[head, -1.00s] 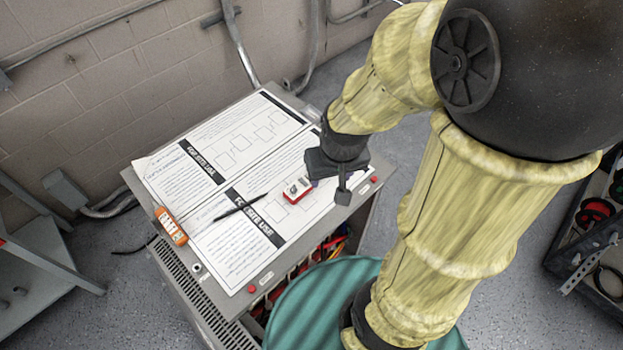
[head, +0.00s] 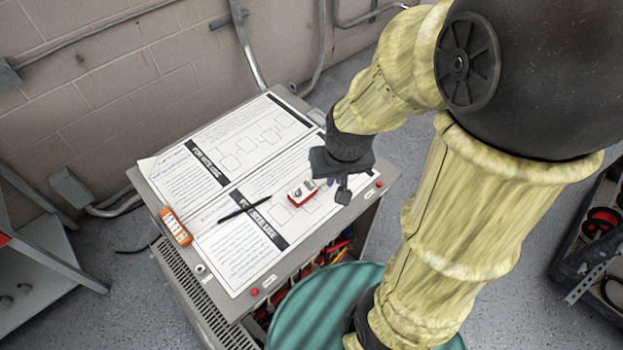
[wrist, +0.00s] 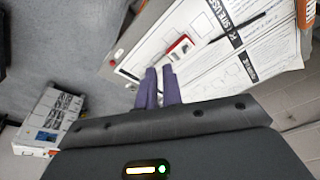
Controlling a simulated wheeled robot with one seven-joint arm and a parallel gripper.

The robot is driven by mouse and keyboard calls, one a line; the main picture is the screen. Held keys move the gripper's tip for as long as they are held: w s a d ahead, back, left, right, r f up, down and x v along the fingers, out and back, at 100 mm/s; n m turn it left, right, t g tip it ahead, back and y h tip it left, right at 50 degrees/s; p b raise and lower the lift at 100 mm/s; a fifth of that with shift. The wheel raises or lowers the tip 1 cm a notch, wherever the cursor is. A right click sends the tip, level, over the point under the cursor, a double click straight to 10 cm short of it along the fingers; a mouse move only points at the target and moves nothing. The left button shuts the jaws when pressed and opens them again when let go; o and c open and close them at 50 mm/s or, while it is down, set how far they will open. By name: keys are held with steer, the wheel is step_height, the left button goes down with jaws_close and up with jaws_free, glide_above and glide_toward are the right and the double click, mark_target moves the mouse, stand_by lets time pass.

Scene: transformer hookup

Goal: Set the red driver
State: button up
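The red driver (head: 302,193), a small red box with a white top, lies on the printed sheets on top of the grey cabinet. In the wrist view it (wrist: 180,47) lies beyond the fingertips and slightly to their right.
A black pen (head: 244,209) and an orange-and-white device (head: 175,227) lie left of the driver. Red buttons sit on the cabinet's front edge (head: 330,236). A green drum (head: 320,305) stands in front. A shelf with spools (head: 598,225) is at the right.

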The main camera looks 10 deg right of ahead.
mark_target(305, 181)
steer(key=w+f+m+b, duration=0.1)
steer(key=w+m, duration=0.2)
steer(key=w, duration=0.1)
steer(key=w+a+f+m+b, duration=0.1)
steer(key=w+f+m+b, duration=0.1)
steer(key=w+m, duration=0.2)
steer(key=w+f+m+y+b, duration=0.1)
steer(key=w+m, duration=0.2)
steer(key=shift+w+a+f+m+g, duration=0.3)
steer(key=shift+w, duration=0.1)
jaws_close()
steer(key=shift+w+m, duration=0.25)
steer(key=shift+m, duration=0.15)
steer(key=shift+f, duration=0.1)
steer(key=f, duration=0.4)
steer(key=w+a+f+p, duration=0.1)
steer(key=f, duration=0.4)
steer(key=w+f, duration=0.1)
steer(key=f, duration=0.3)
steer(key=shift+w+a+f, duration=0.15)
steer(key=shift+a+f, duration=0.05)
steer(key=shift+f, duration=0.05)
